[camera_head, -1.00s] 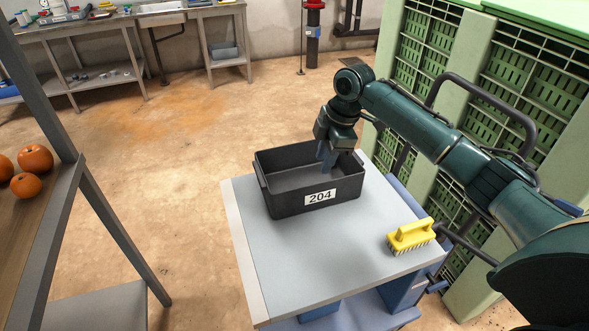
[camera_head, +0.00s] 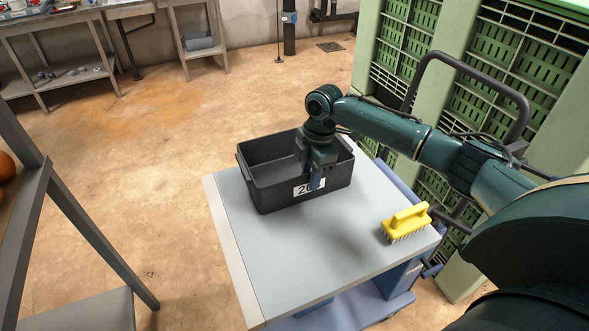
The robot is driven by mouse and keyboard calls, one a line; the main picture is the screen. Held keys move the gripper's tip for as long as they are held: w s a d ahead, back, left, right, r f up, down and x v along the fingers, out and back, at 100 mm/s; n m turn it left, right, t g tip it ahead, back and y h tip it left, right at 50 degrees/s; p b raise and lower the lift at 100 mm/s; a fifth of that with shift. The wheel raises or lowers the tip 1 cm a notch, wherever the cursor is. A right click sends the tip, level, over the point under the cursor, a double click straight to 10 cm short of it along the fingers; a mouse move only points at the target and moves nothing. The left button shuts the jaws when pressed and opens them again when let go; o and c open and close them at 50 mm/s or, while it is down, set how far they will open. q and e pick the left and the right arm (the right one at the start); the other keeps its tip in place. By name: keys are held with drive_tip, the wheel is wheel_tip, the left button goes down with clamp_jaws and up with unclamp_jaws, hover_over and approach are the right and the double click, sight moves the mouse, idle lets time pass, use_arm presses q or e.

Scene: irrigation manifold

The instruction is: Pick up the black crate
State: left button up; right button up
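The black crate (camera_head: 278,195) is an open-topped box with a white number label on its front wall. It sits upright on the grey-topped cart (camera_head: 300,260) in the head view. My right gripper (camera_head: 316,178) points down at the crate's front wall, near its right part. One finger is outside the wall and covers part of the label; the inner side is hard to see. I cannot tell whether the fingers are closed on the wall. The crate looks empty where its inside shows. My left gripper is not in view.
A yellow brush (camera_head: 406,222) lies on the cart's right side. Tall green slatted bins (camera_head: 400,50) and a dark handle (camera_head: 480,70) stand close on the right. A shelf frame (camera_head: 95,240) is on the left. The floor between shelf and cart is clear.

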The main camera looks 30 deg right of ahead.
drive_tip(key=f, duration=0.3)
drive_tip(key=shift+s+a+f, duration=0.1)
drive_tip(key=shift+a+f, duration=0.1)
drive_tip(key=shift+a, duration=0.1)
clamp_jaws()
drive_tip(key=shift+r, duration=0.1)
